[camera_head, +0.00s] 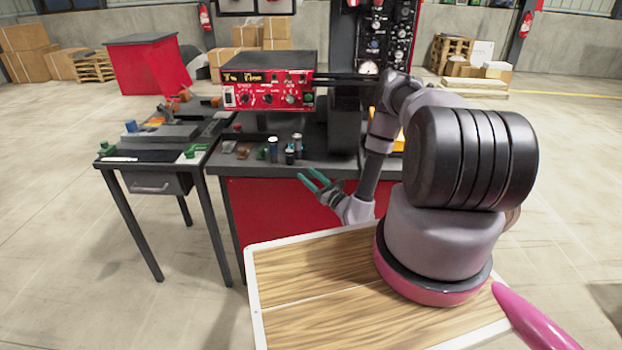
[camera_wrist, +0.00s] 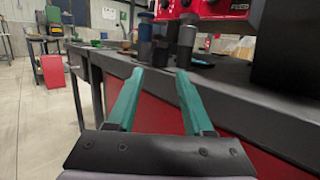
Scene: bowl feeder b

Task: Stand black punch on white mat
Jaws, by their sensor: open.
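Several small upright cylinders stand near the front edge of the dark workbench. The short all-black one (camera_head: 290,156), between two taller ones, looks most like the black punch; it also shows in the wrist view (camera_wrist: 160,53). The taller ones are a dark cylinder with a pale top (camera_head: 273,149) and a grey-topped one (camera_head: 297,142). My gripper (camera_head: 306,174) is open and empty, its two green fingers apart, in front of the bench edge. In the wrist view the fingertips (camera_wrist: 160,72) point toward the cylinders without touching them. I cannot make out a white mat.
A red control box (camera_head: 268,88) stands behind the cylinders. A dark upright post (camera_head: 345,125) stands to their right. A green item (camera_head: 261,154) and small bins (camera_head: 237,149) lie to the left. A second bench (camera_head: 150,155) holds a grey vise-like block. The floor in front is open.

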